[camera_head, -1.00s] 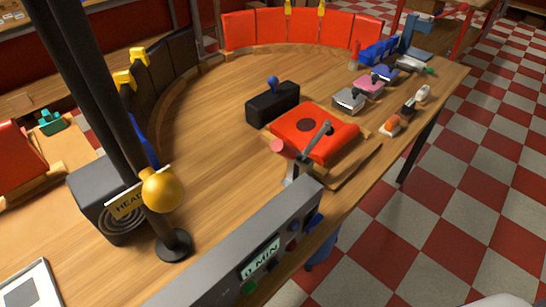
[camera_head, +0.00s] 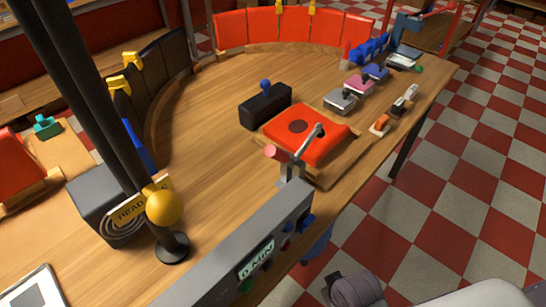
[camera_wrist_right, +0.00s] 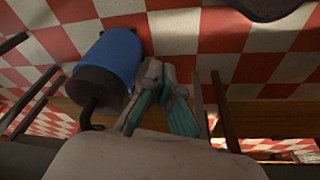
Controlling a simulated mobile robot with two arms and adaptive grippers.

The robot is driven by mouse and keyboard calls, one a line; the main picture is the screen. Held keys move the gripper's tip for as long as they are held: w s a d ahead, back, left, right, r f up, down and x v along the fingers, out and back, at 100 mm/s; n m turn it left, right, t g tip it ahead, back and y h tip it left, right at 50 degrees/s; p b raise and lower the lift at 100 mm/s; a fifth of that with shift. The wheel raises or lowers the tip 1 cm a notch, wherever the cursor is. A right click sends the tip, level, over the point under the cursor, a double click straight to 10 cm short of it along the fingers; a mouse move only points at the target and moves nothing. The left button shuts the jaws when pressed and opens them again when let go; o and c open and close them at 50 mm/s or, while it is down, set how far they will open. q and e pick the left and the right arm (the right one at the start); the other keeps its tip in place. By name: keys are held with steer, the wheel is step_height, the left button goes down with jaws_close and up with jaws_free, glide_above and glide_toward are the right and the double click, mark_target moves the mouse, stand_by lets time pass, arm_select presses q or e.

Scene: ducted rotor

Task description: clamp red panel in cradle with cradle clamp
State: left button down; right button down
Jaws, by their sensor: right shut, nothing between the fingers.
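The cradle clamp (camera_head: 291,172) stands at the cradle's near left corner. It has a pink-red knob (camera_head: 270,152) and a grey arm (camera_head: 309,143) slanting up over the panel's near side. I cannot tell whether the arm touches the panel. My right gripper (camera_wrist_right: 160,75) shows teal fingers drawn together and empty in the right wrist view, over the checkered floor. The clamp is not recognisable there. My left gripper is not in view.
A grey box with a display (camera_head: 257,257) borders the clamp in front. A black block with a blue knob (camera_head: 265,106) stands behind the cradle. Several small tools (camera_head: 341,100) lie to the right. A blue cylinder (camera_wrist_right: 118,50) is close left of my right gripper.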

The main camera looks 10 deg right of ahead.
steer(key=w+v, duration=0.2)
steer(key=v, duration=1.1)
steer(key=w+d+r+t+h, duration=0.3)
steer(key=w+d+r+t, duration=0.5)
steer(key=w, duration=0.4)
steer(key=w+r+n+t+y, duration=0.2)
steer(key=w+r+n+t, duration=0.25)
steer(key=r, duration=0.45)
steer(key=w+r+n+t+y, duration=0.2)
steer(key=w+r+n+t, duration=0.15)
steer(key=r+t, duration=0.4)
steer(key=s+a+r+n+g+y, duration=0.1)
steer(key=a+r+n+g+y, duration=0.45)
steer(key=n+y, duration=0.65)
steer(key=s+a+f+n+g, duration=0.45)
steer(key=f+n+g, duration=0.25)
steer(key=n+g, duration=0.45)
steer(key=w+a+f+n+t+p, duration=0.1)
steer(key=w+a+f+p, duration=0.1)
steer(key=w+a, duration=0.3)
steer(key=a+p, duration=0.1)
steer(key=a, duration=0.2)
steer(key=shift+w+a+f+p, duration=0.25)
steer(key=shift+f+p, duration=0.05)
steer(key=shift+p, duration=0.1)
